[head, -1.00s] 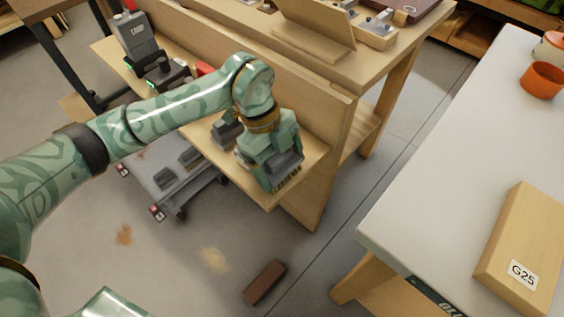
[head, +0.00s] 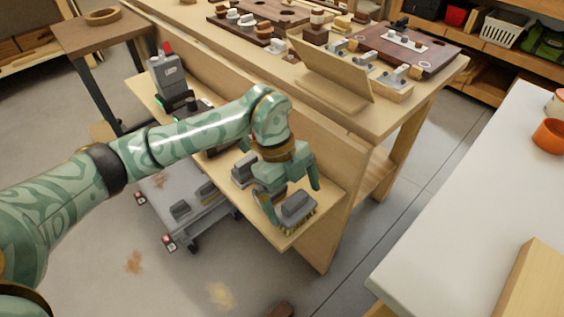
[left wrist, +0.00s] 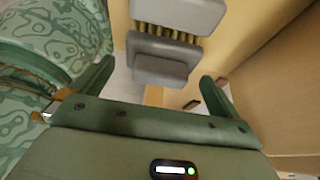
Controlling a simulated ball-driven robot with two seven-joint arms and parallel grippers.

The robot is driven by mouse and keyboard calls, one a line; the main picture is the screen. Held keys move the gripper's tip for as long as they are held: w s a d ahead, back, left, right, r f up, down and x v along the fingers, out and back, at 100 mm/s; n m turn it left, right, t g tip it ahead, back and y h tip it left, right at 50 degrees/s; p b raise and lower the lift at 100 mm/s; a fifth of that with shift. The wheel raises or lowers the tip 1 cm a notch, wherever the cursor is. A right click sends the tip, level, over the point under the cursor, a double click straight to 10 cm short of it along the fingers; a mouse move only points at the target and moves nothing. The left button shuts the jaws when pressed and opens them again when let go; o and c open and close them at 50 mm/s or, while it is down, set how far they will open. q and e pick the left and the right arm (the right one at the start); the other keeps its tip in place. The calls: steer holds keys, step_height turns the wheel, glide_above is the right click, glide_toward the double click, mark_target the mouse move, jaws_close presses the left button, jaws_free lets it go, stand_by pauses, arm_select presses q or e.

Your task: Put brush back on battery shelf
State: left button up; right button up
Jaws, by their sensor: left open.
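A brush (head: 297,210) with a grey back and handle and tan bristles sits at the near end of the wooden battery shelf (head: 322,197), bristles down. My left gripper (head: 290,192) is just above it, open, with one finger to either side of the brush's grey handle. In the left wrist view the brush (left wrist: 160,70) shows ahead of the spread fingers, with a gap on both sides. My right gripper is not in view.
A grey block-like tool (head: 244,172) sits on the shelf beside my gripper. A charger-like device (head: 168,75) stands at the shelf's far end. The upright board (head: 325,150) borders the shelf. A low grey cart (head: 165,205) stands below. A white table (head: 470,190) is at right.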

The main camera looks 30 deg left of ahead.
arm_select(q)
steer(key=shift+p+v, duration=0.3)
steer(key=shift+v, duration=0.75)
steer(key=p+v, duration=0.3)
steer(key=v, duration=0.3)
steer(key=shift+r, duration=0.25)
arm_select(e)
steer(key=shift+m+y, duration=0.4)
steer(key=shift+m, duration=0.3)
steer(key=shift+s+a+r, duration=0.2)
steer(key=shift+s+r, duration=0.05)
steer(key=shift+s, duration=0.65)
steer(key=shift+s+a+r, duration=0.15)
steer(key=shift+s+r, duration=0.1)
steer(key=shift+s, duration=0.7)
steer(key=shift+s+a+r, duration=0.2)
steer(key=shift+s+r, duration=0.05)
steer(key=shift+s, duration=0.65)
